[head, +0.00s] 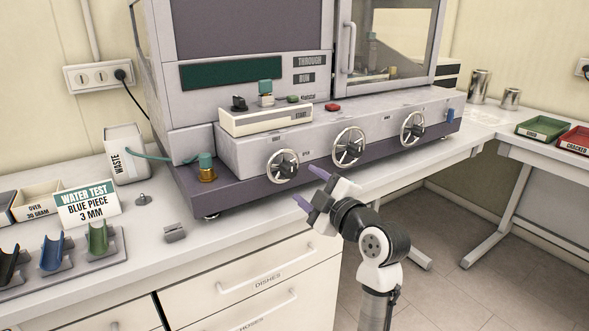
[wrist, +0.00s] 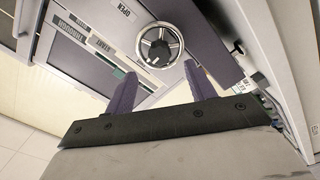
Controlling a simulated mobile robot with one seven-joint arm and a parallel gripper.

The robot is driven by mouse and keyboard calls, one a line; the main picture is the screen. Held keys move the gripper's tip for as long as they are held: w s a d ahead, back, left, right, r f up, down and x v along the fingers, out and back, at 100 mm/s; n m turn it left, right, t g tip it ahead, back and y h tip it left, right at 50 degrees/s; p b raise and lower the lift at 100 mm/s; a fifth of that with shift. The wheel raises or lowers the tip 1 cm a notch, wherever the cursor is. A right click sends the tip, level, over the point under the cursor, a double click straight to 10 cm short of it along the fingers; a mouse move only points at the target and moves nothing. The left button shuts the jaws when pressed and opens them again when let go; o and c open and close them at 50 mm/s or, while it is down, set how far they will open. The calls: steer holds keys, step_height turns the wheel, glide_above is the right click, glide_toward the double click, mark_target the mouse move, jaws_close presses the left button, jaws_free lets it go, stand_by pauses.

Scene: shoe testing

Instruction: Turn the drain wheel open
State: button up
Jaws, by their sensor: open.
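Three chromed handwheels stand in a row on the sloping front of the grey machine (head: 195,78): a left wheel (head: 283,166), a middle wheel (head: 348,146) and a right wheel (head: 413,128). Their small labels are too fine to read in the head view, so I cannot tell which is the drain wheel. My gripper (head: 309,188) is open and empty, in front of the machine, below and between the left and middle wheels. In the wrist view, a wheel (wrist: 160,45) shows just beyond the gap between my open fingers (wrist: 160,72), apart from them. An "OPEN" label is near it.
A white box with a START label (head: 265,118) sits on the machine's ledge. A waste container (head: 126,152), a water test sign (head: 88,203) and coloured holders (head: 53,253) are on the left bench. Drawers (head: 255,280) lie below. Green and red trays (head: 543,127) are at right.

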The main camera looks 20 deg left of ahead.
mark_target(292, 173)
steer(key=p+x, duration=0.1)
steer(key=x, duration=0.6)
steer(key=shift+w+a+p, duration=0.15)
steer(key=shift+p, duration=0.15)
steer(key=c, duration=1)
